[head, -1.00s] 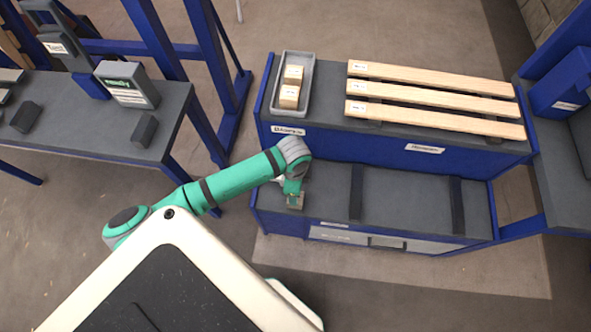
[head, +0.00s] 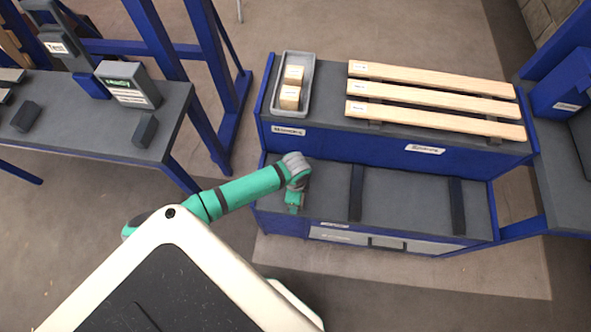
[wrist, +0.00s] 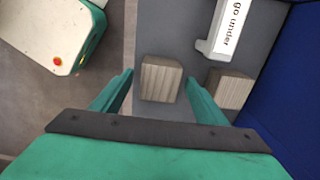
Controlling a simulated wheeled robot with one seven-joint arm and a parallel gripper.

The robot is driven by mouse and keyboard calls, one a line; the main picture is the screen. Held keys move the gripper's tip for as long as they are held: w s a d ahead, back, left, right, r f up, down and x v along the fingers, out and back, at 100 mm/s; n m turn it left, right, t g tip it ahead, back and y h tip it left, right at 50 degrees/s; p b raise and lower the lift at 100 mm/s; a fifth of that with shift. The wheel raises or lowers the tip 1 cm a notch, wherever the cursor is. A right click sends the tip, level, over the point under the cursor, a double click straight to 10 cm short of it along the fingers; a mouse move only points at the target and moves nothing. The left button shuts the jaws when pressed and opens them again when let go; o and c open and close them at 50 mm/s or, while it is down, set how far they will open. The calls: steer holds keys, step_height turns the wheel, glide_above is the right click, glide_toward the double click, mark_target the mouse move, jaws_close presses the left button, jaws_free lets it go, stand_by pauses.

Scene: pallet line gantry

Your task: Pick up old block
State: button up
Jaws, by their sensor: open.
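In the wrist view a weathered grey-brown block (wrist: 162,78) lies on the dark shelf, framed between the two green fingertips of my gripper (wrist: 160,76). The fingers are open with a gap on each side of the block. I cannot tell how far above the block they are. A second, similar grey-brown block (wrist: 230,90) lies to the right, outside the right finger. In the head view my gripper (head: 293,209) points down over the left end of the lower shelf (head: 330,195); the arm hides both grey blocks there.
A white "go under" sign (wrist: 228,28) stands close by the second block. A blue wall (wrist: 290,90) rises at the right. On the upper deck are a grey tray (head: 276,112) with light wooden blocks (head: 290,97) and several pale boards (head: 430,78).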

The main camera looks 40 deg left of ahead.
steer(key=shift+f, duration=0.45)
steer(key=c, duration=1.2)
steer(key=shift+r, duration=0.15)
